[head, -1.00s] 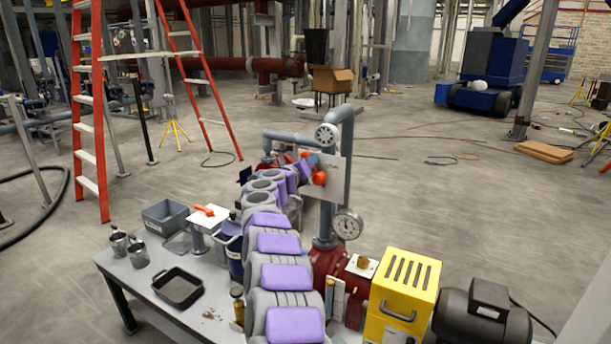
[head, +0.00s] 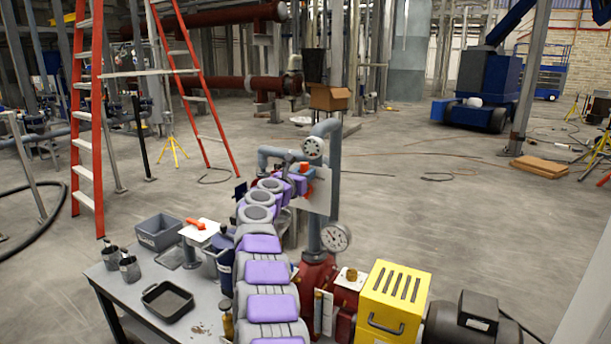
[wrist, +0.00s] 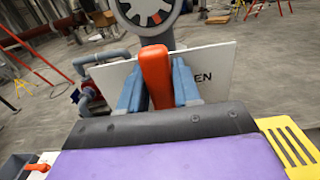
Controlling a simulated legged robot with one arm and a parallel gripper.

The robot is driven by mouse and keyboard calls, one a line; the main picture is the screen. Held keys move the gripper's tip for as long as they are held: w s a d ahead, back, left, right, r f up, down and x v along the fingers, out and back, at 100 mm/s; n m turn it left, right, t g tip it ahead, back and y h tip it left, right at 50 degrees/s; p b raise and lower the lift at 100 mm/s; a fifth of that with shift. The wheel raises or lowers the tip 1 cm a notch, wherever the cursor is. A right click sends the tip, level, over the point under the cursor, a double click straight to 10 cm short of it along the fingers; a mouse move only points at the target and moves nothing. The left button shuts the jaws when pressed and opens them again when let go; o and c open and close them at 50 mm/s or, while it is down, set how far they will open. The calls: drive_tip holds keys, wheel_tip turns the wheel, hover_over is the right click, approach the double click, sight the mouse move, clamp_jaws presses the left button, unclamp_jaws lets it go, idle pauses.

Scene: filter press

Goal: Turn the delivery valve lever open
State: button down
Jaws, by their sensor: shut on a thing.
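The orange delivery valve lever (wrist: 155,78) stands upright in the wrist view, between the two blue fingers of my gripper (wrist: 153,90). The fingers are shut on it. Behind it is a white plate (wrist: 222,62) with the letters "EN" showing; the rest of the word is hidden by a finger. A round grey handwheel or gauge (wrist: 148,12) sits above the lever. In the head view, my purple and grey arm reaches to the pipework, and only a bit of the orange lever (head: 305,167) shows at my gripper (head: 308,178); the plate (head: 320,197) is partly covered.
A yellow slotted guard (head: 394,295) is at front right. The table (head: 210,322) holds a black tray (head: 167,300), a grey bin (head: 160,231) and another orange handle (head: 196,223).

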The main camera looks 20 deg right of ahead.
drive_tip(key=shift+f, duration=0.4)
drive_tip(key=c, duration=1.2)
unclamp_jaws()
drive_tip(key=shift+c, duration=0.2)
drive_tip(key=o, duration=0.3)
drive_tip(key=shift+w, duration=0.15)
drive_tip(key=shift+o, duration=0.3)
drive_tip(key=shift+r, duration=0.25)
drive_tip(key=shift+a, duration=0.1)
